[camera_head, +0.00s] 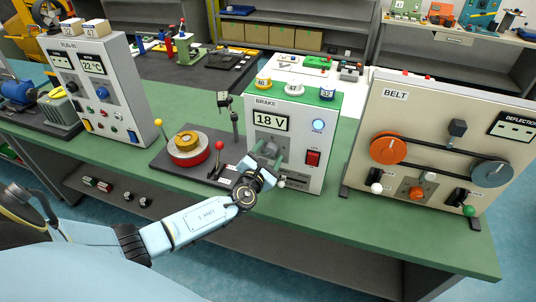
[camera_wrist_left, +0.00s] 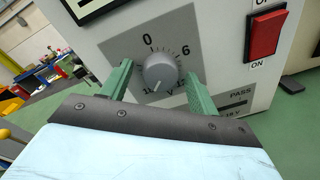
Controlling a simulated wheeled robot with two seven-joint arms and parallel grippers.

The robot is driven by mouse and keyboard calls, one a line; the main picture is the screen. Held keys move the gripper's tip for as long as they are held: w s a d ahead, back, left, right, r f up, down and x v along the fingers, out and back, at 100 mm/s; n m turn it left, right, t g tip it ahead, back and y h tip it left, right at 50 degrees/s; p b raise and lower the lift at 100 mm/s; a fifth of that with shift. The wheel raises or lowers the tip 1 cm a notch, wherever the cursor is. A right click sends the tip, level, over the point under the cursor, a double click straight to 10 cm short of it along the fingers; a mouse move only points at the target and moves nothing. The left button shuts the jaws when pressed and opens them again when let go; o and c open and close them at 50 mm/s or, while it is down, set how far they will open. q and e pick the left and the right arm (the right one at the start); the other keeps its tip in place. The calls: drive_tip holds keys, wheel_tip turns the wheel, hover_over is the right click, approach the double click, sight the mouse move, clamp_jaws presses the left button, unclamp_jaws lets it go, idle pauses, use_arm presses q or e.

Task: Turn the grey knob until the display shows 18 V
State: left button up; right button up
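The grey knob (camera_wrist_left: 160,71) sits on a darker square plate on the front of the white BRAKE box (camera_head: 314,160). Its white mark points down, close to the 18 on the scale. The display (camera_head: 270,121) above it reads 18 V. My left gripper (camera_head: 267,157) is at the knob and partly hides it in the head view. In the left wrist view, the gripper's green fingers (camera_wrist_left: 158,88) stand on either side of the knob, with a small gap showing on each side. My right gripper is in neither view.
A red ON/OFF switch (camera_head: 313,158) is right of the knob. A rig with a red and yellow wheel (camera_head: 187,150) and a red-tipped lever stands left of the box. The BELT panel (camera_head: 428,112) stands to the right. The green bench front (camera_head: 376,230) is clear.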

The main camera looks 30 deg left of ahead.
use_arm(q)
drive_tip(key=v, duration=1.3)
drive_tip(key=shift+s, duration=0.2)
drive_tip(key=shift+f, duration=0.1)
drive_tip(key=s+a+f+n+g+b, duration=0.1)
drive_tip(key=s+f+n+g+b, duration=0.15)
drive_tip(key=s+f+n, duration=0.6)
drive_tip(key=s+a+f+n+g+b, duration=0.1)
drive_tip(key=f+n+g+b, duration=0.2)
drive_tip(key=f, duration=1.1)
drive_tip(key=s+f+n+g+b, duration=0.2)
drive_tip(key=s+f+n+g, duration=0.3)
drive_tip(key=f, duration=0.7)
drive_tip(key=s+d+f+n+g+h+b, duration=0.1)
drive_tip(key=s+d+f+n+g+b, duration=0.1)
drive_tip(key=s+f+n, duration=0.7)
drive_tip(key=s+d+f+n+g+h+b, duration=0.2)
drive_tip(key=s+d+f+n, duration=0.5)
drive_tip(key=s, duration=0.9)
wheel_tip(320, 180, down, 4)
drive_tip(key=n+g+b, duration=0.1)
drive_tip(key=n+b, duration=0.1)
drive_tip(key=n, duration=0.3)
drive_tip(key=shift+r+n, duration=0.2)
drive_tip(key=shift+n, duration=0.15)
